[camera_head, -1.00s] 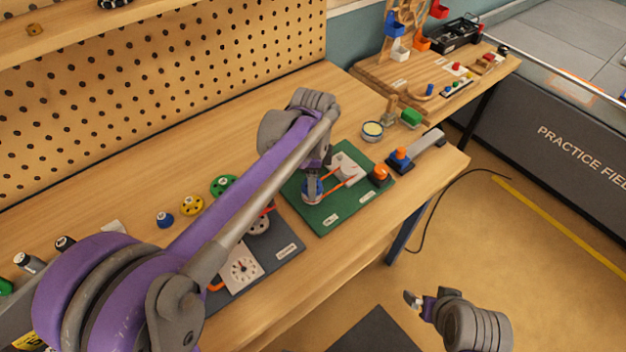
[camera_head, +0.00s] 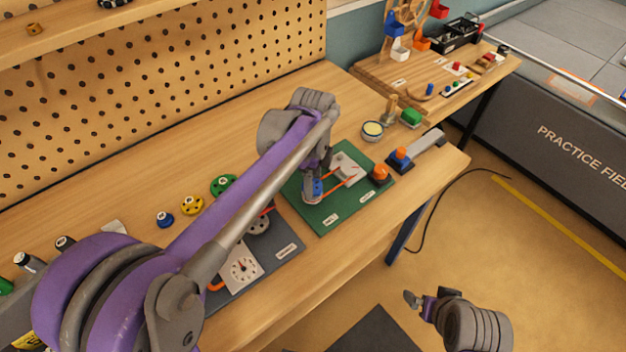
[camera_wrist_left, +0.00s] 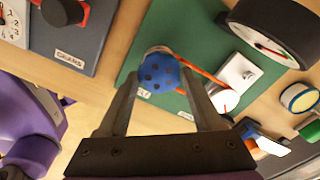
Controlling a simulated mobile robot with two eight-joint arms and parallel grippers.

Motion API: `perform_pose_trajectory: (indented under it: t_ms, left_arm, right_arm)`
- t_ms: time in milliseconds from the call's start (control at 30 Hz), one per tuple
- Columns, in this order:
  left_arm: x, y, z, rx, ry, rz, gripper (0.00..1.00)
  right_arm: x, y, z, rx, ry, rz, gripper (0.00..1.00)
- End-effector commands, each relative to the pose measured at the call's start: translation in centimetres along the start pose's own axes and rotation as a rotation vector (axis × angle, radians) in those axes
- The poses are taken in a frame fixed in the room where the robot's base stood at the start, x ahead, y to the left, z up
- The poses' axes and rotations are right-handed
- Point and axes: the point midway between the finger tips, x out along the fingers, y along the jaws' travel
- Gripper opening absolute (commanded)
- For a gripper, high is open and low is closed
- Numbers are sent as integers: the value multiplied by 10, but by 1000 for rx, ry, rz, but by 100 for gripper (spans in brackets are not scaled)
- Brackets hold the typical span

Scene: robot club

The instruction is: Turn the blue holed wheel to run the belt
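The blue holed wheel (camera_wrist_left: 158,72) stands on the green belt board (camera_head: 329,222), with an orange belt (camera_wrist_left: 200,77) running from it to a pale pulley (camera_wrist_left: 224,100). In the head view the wheel (camera_head: 312,187) is partly hidden by my left gripper (camera_head: 311,190). In the left wrist view my left gripper (camera_wrist_left: 161,76) has its fingers spread, one on each side of the wheel. A small gap seems to show beside the wheel; contact is hard to judge. My right gripper (camera_head: 413,300) hangs over the floor, away from the table; its fingers are too small to read.
A grey gears board (camera_head: 285,250) with a dial lies left of the belt board. An orange knob (camera_head: 380,174) and a blue-and-orange device (camera_head: 401,158) stand on the right. Loose coloured wheels, such as a yellow one (camera_head: 192,205), lie on the table (camera_head: 130,190).

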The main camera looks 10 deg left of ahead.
Motion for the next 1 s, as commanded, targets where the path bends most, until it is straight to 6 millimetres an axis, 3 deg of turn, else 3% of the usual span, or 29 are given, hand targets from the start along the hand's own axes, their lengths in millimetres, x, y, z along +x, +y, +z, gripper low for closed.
perform_pose_trajectory:
  t_ms: [33, 133, 533, 1000]
  left_arm:
    - [0, 0, 0, 0, 0, 0, 78]
    - [0, 0, 0, -1, 0, 0, 95]
    - [-8, 0, 0, -1, 0, 0, 95]
    - [-94, 0, 0, 0, 0, 0, 95]
  right_arm:
    - [0, 0, 0, 0, 0, 0, 98]
    - [0, 0, 0, 0, 0, 0, 98]
    - [-1, 0, -1, 0, 0, 0, 98]
    - [-7, 0, -6, 0, 4, 0, 98]
